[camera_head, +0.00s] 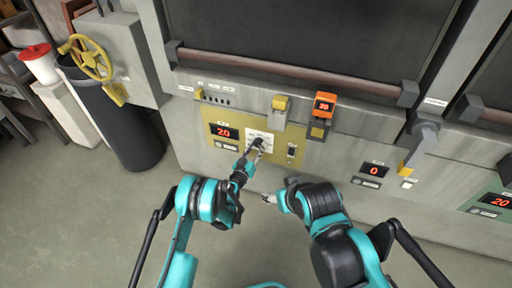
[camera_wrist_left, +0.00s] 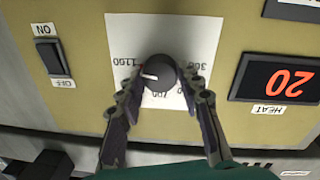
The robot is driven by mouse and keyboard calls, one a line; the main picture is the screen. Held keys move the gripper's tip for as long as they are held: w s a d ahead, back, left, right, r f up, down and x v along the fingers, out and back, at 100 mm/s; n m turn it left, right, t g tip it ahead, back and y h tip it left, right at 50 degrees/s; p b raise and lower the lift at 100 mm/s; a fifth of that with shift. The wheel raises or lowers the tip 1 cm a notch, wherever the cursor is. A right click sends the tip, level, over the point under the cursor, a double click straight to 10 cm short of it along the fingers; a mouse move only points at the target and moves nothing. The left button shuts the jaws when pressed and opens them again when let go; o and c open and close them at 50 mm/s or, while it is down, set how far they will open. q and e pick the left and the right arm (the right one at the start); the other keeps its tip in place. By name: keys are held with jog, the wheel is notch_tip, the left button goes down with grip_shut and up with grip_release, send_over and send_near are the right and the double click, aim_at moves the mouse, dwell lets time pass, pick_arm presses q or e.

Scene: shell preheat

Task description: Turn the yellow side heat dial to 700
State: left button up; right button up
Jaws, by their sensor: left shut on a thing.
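The black heat dial (camera_head: 257,143) sits on a white scale plate (camera_head: 268,136) on the yellow panel (camera_head: 222,109). In the left wrist view, which shows the panel upside down, the dial (camera_wrist_left: 160,72) has a white mark pointing left, near the 1100 side. The 300 is at the right, and the lower numbers are partly hidden by the fingers. My left gripper (camera_head: 253,158) is shut on the dial, with one finger on each side (camera_wrist_left: 162,94). My right gripper (camera_head: 268,198) hangs apart from the panel, low and right of the left one; its fingers are too small to judge.
A red-lit display (camera_head: 225,131) reading 20 is left of the dial. An ON/OFF switch (camera_head: 291,150) is to its right. An orange box with a display (camera_head: 324,105) and a long handle bar (camera_head: 290,72) lie above. A yellow valve wheel (camera_head: 90,58) and dark bin (camera_head: 120,120) stand left.

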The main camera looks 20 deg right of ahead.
pick_arm(q)
jog(key=shift+n, duration=0.3)
jog(key=shift+c, duration=0.2)
jog(key=n, duration=0.4)
jog(key=shift+n, duration=0.3)
jog(key=n, duration=0.4)
jog(key=shift+n+t, duration=0.3)
jog(key=n, duration=0.5)
jog(key=shift+f+n+t, duration=0.1)
jog(key=shift+n+t, duration=0.2)
jog(key=shift+n, duration=0.1)
jog(key=shift+n+y, duration=0.4)
jog(key=shift+n, duration=2.1)
jog(key=o, duration=1.2)
jog(key=shift+d, duration=0.1)
jog(key=shift+c, duration=0.2)
